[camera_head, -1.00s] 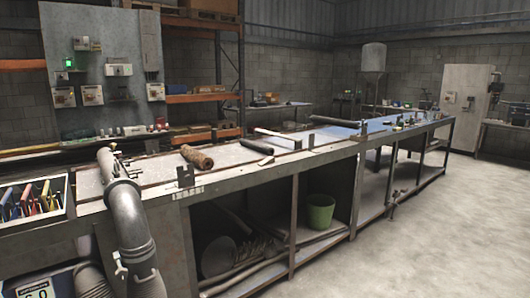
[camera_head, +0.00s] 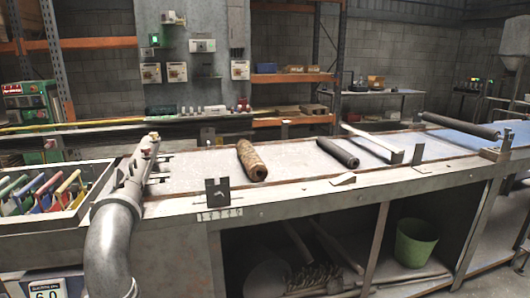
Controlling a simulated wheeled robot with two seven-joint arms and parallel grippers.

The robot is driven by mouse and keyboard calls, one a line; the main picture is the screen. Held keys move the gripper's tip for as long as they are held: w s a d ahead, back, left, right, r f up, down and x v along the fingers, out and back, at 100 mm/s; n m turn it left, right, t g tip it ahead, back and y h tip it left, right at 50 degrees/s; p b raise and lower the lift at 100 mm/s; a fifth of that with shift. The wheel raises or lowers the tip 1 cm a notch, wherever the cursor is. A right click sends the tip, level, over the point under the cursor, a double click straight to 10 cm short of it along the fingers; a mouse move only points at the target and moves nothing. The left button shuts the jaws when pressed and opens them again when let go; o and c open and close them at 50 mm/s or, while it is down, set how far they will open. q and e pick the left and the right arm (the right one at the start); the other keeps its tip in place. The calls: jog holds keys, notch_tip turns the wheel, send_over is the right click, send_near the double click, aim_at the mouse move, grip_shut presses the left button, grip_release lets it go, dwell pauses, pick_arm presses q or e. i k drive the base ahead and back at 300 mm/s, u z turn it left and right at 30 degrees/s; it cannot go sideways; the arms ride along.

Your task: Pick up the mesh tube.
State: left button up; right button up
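Several tubes lie on the long workbench (camera_head: 300,196). A brown, rough-textured tube (camera_head: 251,160) lies near the middle, its near end toward me. A thinner dark grey tube (camera_head: 338,152) lies to its right, and a longer dark tube (camera_head: 460,126) lies at the far right. The brown one has a patterned surface that may be mesh, but the detail is too small to be sure. Nothing touches it from above. Neither of my grippers is in view.
A thick grey bent pipe (camera_head: 112,240) rises at the bench's front left. A tray (camera_head: 90,205) with coloured-handled tools is at the left edge. A small upright dark bracket (camera_head: 217,193) stands in front of the brown tube. A green bucket (camera_head: 415,242) sits on the lower shelf.

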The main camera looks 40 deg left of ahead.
aim_at(257, 171)
jog(key=u, duration=0.7)
jog(key=i, duration=1.05)
jog(key=u, duration=1.1)
